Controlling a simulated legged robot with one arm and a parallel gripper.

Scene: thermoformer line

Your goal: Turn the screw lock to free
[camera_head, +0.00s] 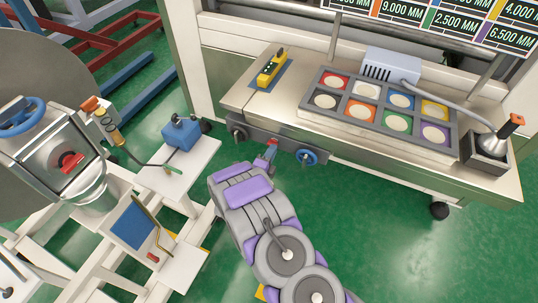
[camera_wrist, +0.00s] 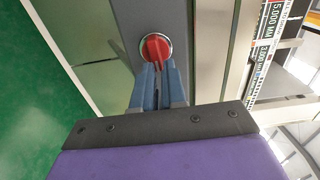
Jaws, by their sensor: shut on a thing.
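The screw lock shows in the wrist view as a round red knob (camera_wrist: 155,47) in a pale metal ring on a grey panel. My gripper (camera_wrist: 157,72) has its blue-grey fingers close together at the knob's lower side and is shut on it. The fingertips hide the knob's lower part. In the head view my gripper (camera_head: 270,150) reaches the front rail of the bench, between a dark knob (camera_head: 239,134) and a blue handwheel (camera_head: 307,157). Only a bit of red shows there. I cannot read any lock marking.
The bench (camera_head: 240,95) carries a yellow device (camera_head: 270,70), a grey tray (camera_head: 320,118) of coloured squares with pale discs, and a dark block (camera_head: 487,163) with a corded tool. A white-framed machine with a blue box (camera_head: 184,133) stands left. Green floor (camera_head: 390,245) is clear at the lower right.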

